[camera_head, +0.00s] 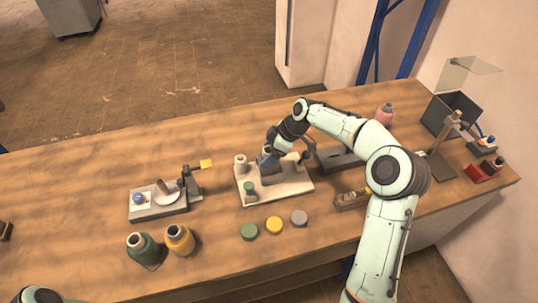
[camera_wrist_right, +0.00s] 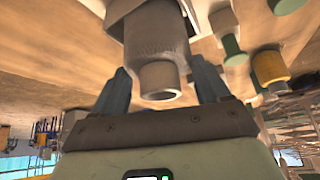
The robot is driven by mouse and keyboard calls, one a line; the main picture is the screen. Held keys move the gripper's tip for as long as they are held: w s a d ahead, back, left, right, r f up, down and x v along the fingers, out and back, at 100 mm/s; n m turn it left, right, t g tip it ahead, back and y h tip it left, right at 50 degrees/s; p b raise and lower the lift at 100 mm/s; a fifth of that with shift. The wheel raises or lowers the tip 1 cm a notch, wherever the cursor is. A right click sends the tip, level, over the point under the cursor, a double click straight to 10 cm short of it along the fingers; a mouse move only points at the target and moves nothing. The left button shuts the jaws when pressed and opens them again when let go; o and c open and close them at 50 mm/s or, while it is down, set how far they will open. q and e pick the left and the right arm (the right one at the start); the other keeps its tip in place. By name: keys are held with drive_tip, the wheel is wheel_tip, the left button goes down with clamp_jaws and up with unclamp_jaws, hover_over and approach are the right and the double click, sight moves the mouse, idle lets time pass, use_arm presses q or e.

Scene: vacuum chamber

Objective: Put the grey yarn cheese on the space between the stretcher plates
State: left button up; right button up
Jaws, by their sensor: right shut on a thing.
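My right gripper (camera_head: 268,160) is over the cream board (camera_head: 297,186) in the middle of the bench. In the right wrist view the gripper (camera_wrist_right: 160,85) is shut on the grey yarn cheese (camera_wrist_right: 156,50), a grey cylinder with a narrower tube end between the two fingers. In the head view the gripper and wrist largely hide the cheese. I cannot tell whether it touches the board. A dark grey long block (camera_head: 338,160) lies right of the board, partly behind my right arm. I cannot tell which part is the stretcher plates. My left gripper is not in view.
A pale spool (camera_head: 241,162) and a green one (camera_head: 249,188) stand on the board. Green (camera_head: 143,247) and yellow (camera_head: 179,238) cones stand front left. A pink cone (camera_head: 384,114) stands behind my right arm.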

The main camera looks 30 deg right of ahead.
drive_tip(key=shift+f, duration=0.55)
drive_tip(key=shift+f, duration=0.25)
drive_tip(key=o, duration=1.4)
drive_tip(key=shift+o, duration=0.2)
drive_tip(key=shift+r, duration=0.1)
drive_tip(key=v, duration=1.2)
drive_tip(key=shift+r, duration=0.15)
